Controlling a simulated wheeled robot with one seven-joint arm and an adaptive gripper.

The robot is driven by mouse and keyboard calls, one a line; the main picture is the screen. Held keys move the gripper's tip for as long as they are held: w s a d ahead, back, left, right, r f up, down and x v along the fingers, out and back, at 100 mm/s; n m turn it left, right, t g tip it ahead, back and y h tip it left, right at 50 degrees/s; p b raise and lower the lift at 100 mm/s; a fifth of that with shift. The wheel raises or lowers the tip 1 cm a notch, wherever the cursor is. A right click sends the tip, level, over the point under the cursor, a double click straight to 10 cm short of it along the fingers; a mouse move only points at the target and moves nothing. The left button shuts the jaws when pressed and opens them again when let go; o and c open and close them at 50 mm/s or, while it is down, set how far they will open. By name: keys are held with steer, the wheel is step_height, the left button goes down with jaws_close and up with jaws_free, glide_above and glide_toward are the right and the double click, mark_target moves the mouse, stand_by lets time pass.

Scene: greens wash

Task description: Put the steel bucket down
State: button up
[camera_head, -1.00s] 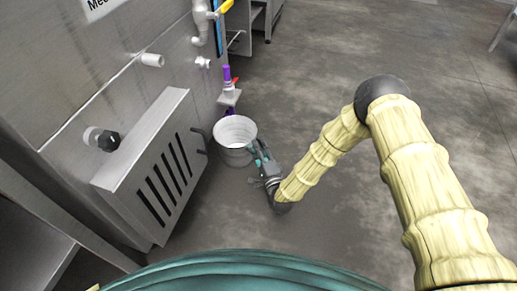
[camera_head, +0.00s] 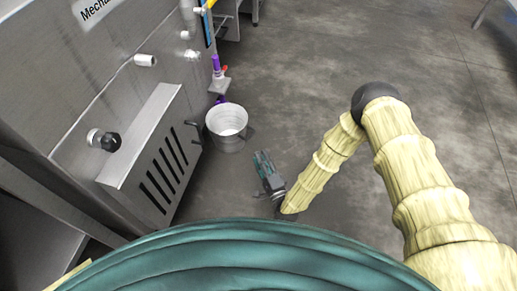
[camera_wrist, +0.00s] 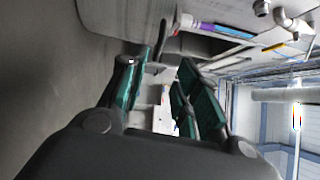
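The steel bucket (camera_head: 229,143) stands upright on the floor in the head view, beside the steel machine, with its open top facing up. It looks empty inside. My gripper (camera_head: 262,158) is to the right of the bucket and nearer to me, with a visible gap of floor between them. In the wrist view my gripper's teal-padded fingers (camera_wrist: 165,82) are spread apart, and no bucket is held between them. A pale shape shows in the gap behind the fingers, but I cannot tell what it is.
The steel machine (camera_head: 140,165) with a slotted cover stands along the left. A purple-handled valve (camera_head: 217,75) is behind the bucket. A dark curved handle or pipe (camera_head: 194,131) sits close to the bucket's left. The floor (camera_head: 300,90) to the right is clear.

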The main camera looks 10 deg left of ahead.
steer(key=shift+s+d, duration=0.15)
steer(key=shift+s, duration=0.05)
